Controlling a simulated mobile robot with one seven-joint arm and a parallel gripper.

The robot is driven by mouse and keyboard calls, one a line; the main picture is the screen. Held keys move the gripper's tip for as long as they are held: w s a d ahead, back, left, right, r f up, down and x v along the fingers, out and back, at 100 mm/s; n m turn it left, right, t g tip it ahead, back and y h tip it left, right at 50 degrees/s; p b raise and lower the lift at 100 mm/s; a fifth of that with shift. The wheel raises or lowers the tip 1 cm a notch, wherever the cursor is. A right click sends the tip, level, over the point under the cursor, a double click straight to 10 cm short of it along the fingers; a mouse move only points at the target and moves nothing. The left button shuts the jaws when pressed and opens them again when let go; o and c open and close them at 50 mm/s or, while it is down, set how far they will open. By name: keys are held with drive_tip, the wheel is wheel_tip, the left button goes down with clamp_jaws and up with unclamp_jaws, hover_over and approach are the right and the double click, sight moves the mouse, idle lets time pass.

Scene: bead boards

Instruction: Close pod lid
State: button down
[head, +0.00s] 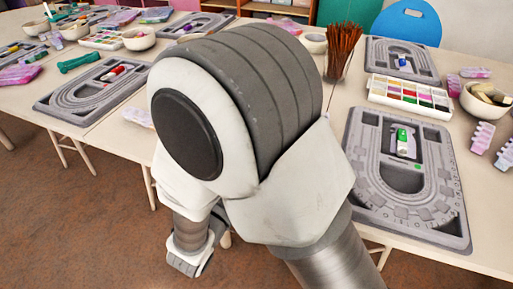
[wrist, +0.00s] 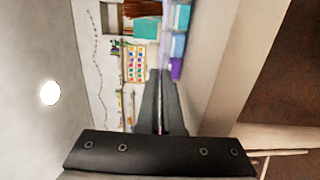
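I cannot make out for certain which thing is the pod or its lid. A small white piece with a green top (head: 403,142) lies in the upper middle recess of the near grey bead board (head: 437,226) at the right in the head view. No lid can be told apart on it. My gripper (wrist: 159,76) shows in the wrist view with its two dark fingers close together and nothing seen between them. It points over the room toward the far wall and shelves. My arm hides the middle of the table in the head view.
A paint tray (head: 410,96), a bowl (head: 487,100) and a brown bundle of sticks (head: 343,48) stand around the right board. More bead boards (head: 88,105) lie at the left. A blue chair (head: 407,22) stands behind. The brown floor (head: 70,215) in front looks clear.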

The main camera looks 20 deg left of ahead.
idle(0.4)
drive_tip(key=c, duration=1.1)
unclamp_jaws()
drive_tip(key=shift+o, duration=0.2)
